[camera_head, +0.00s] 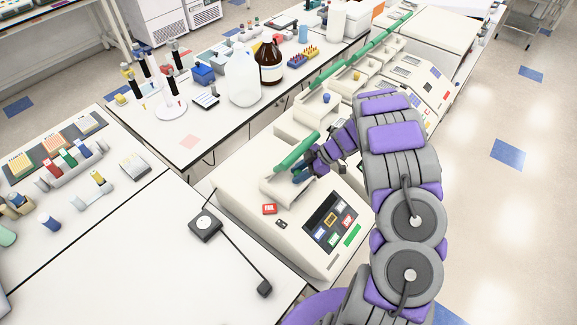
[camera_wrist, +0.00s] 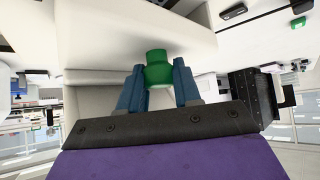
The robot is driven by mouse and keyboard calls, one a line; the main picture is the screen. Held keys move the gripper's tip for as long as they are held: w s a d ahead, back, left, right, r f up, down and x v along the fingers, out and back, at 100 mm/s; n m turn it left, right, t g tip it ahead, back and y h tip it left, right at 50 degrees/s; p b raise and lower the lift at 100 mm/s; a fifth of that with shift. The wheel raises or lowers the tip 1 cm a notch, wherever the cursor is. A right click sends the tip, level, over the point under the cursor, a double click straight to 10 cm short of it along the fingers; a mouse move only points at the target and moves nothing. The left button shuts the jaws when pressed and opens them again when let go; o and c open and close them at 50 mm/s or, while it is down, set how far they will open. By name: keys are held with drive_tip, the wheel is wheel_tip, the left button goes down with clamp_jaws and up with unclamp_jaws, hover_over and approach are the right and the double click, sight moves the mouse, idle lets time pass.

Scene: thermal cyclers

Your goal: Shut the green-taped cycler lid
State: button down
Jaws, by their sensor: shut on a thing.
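The nearest cycler (camera_head: 262,222) is a cream box with a dark touch panel (camera_head: 330,222) and a short green strip (camera_head: 352,236) on its front. A green bar (camera_head: 296,152) runs along its top; its green end also shows in the wrist view (camera_wrist: 158,72). My gripper (camera_head: 301,174) is at the near end of this bar. In the wrist view my gripper (camera_wrist: 158,88) has its blue fingers on both sides of the green piece, shut on it. My fingers and wrist hide part of the cycler top, and I cannot tell the lid's exact angle.
More cyclers with green bars (camera_head: 327,75) stand in a row behind. A black box with a cable (camera_head: 205,226) lies on the left bench. A white jug (camera_head: 242,78) and brown bottle (camera_head: 268,60) stand on the back bench.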

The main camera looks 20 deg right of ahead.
drive_tip(key=shift+s+d+f, duration=0.1)
drive_tip(key=shift+s+d, duration=0.15)
drive_tip(key=shift+s, duration=0.2)
drive_tip(key=c, duration=0.8)
unclamp_jaws()
drive_tip(key=b+v, duration=0.1)
drive_tip(key=v, duration=1.6)
drive_tip(key=shift+d, duration=0.25)
drive_tip(key=shift+w, duration=0.1)
